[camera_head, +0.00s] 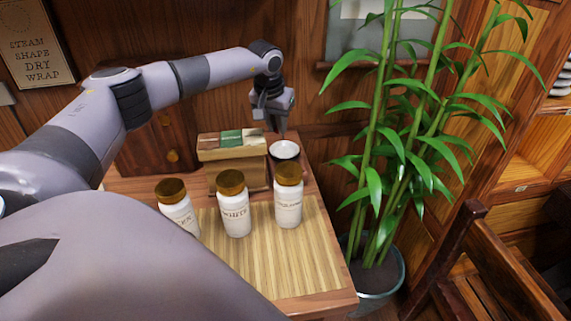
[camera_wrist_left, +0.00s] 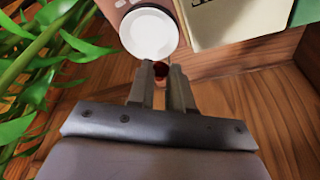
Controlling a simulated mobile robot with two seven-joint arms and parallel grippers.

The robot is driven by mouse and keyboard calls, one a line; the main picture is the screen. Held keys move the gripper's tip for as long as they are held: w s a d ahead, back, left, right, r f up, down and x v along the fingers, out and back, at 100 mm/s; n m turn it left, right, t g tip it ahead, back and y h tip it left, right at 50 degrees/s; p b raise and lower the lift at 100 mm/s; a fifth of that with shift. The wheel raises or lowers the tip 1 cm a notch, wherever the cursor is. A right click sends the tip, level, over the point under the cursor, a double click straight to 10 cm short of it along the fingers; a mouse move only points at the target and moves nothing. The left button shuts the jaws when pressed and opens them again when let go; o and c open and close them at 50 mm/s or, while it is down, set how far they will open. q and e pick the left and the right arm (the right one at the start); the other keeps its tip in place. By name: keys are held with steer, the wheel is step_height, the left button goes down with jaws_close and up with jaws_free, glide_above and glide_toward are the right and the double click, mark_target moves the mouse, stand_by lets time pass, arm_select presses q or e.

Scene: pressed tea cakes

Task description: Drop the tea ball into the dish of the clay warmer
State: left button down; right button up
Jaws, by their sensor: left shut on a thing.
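My left gripper (camera_head: 282,131) reaches in from above at the back of the table and points down. Its fingers, also in the left wrist view (camera_wrist_left: 161,80), are shut on a small dark red-brown tea ball (camera_wrist_left: 160,70). The ball is too small to make out in the head view. The clay warmer (camera_head: 285,157) has a dark body and a round white dish (camera_head: 285,148) on top. The fingertips are above the dish's far side in the head view. In the left wrist view the white dish (camera_wrist_left: 149,32) lies just beyond the fingertips. My right gripper is not in view.
Several white jars with brown lids, such as the right one (camera_head: 288,200), stand in front on a bamboo mat (camera_head: 270,260). A box (camera_head: 235,170) stands left of the warmer. A potted bamboo plant (camera_head: 385,180) rises at the right, its leaves near the warmer.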

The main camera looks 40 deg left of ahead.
arm_select(q)
steer(key=shift+f+b, duration=1.9)
steer(key=shift+f, duration=0.45)
steer(key=shift+r, duration=0.1)
steer(key=c, duration=1)
jaws_free()
steer(key=shift+o, duration=0.2)
steer(key=v, duration=0.7)
steer(key=shift+d, duration=0.1)
